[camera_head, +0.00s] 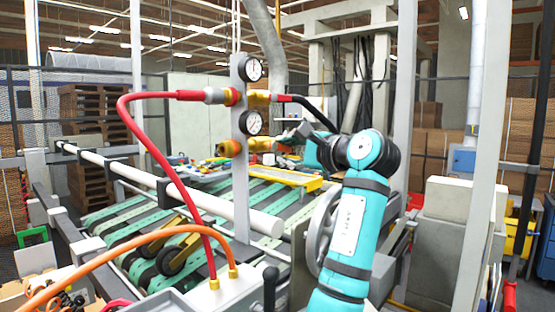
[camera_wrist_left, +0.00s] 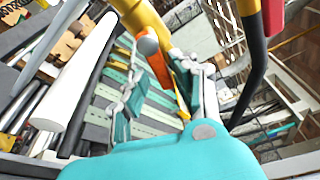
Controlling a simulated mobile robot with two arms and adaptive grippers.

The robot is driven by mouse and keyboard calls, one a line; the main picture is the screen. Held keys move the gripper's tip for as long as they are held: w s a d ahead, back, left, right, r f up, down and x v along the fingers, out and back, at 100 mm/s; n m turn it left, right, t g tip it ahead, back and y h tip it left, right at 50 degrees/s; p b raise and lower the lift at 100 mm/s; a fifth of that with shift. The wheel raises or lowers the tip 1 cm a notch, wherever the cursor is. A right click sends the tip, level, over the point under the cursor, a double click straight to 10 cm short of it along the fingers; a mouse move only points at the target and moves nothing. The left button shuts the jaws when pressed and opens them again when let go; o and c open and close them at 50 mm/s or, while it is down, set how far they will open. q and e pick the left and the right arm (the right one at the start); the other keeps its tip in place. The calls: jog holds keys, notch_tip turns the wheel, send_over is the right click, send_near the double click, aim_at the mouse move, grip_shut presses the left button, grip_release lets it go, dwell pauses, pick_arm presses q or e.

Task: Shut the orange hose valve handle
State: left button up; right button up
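In the head view, a lower valve with a yellow-orange body (camera_head: 262,145) is on the grey post, and an orange end piece (camera_head: 230,147) sticks out on its left side. My left gripper (camera_head: 293,140) is just right of this valve, at the end of my teal arm. In the left wrist view, the orange handle (camera_wrist_left: 154,58) lies beside a yellow pipe (camera_wrist_left: 142,22). My left gripper (camera_wrist_left: 155,88) is open there, with its fingers on either side of the handle; I cannot tell if they touch it. My right gripper is not in view.
An upper valve (camera_head: 258,97) joins a red hose (camera_head: 130,120). Two gauges (camera_head: 250,69) sit on the grey post (camera_head: 241,195). An orange hose (camera_head: 130,250) curves in front. Behind is a conveyor with green strips (camera_head: 120,208) and a white roller (camera_head: 220,207).

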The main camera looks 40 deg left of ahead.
pick_arm(q)
jog(key=s+f+m+g+h, duration=0.15)
jog(key=s+m+g, duration=0.25)
jog(key=m, duration=0.8)
jog(key=f+v, duration=0.1)
jog(key=v, duration=0.7)
jog(key=shift+w+d, duration=0.25)
jog(key=shift+d, duration=0.25)
jog(key=shift+y, duration=0.25)
